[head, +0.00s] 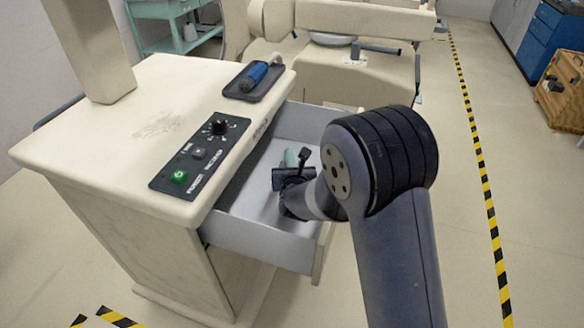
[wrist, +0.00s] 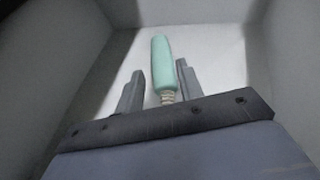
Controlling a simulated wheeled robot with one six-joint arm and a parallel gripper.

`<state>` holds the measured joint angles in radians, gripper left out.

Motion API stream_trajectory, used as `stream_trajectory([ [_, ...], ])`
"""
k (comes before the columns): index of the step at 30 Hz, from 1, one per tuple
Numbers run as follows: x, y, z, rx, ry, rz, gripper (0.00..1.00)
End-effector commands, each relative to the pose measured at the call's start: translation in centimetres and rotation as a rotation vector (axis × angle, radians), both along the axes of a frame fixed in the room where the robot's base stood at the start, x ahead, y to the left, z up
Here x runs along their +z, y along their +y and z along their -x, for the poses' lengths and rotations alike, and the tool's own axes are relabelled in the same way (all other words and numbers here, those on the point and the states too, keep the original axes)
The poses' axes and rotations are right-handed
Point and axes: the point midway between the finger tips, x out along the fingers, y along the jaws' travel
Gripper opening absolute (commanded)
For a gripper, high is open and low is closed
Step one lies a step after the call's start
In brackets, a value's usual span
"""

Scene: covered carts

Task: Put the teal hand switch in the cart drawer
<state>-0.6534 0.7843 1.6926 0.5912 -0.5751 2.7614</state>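The teal hand switch (wrist: 161,62) is a rounded stick with a pale coiled cord end, inside the open drawer (head: 262,236) of the cream cart. In the head view its end (head: 291,157) shows just past my gripper (head: 290,176). My gripper reaches down into the drawer. In the wrist view its two fingers (wrist: 158,88) stand apart on either side of the switch, with a gap on each side. Whether the switch rests fully on the drawer floor is hard to tell.
The cart top (head: 130,115) carries a control panel (head: 200,155) with a knob and green button, and a black tray (head: 255,82) with a blue-handled tool. The drawer walls stand close around my gripper. A cream padded chair (head: 365,75) is behind.

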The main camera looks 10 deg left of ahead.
Motion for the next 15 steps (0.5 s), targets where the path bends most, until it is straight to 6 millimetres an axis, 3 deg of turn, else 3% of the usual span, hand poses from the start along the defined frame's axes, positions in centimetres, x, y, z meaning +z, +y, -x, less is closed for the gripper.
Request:
stream_trajectory([
  [6,0.02,0.00,0.00,0.000,0.000,0.000,0.52],
  [15,0.26,0.00,0.00,0.000,0.000,0.000,0.52],
])
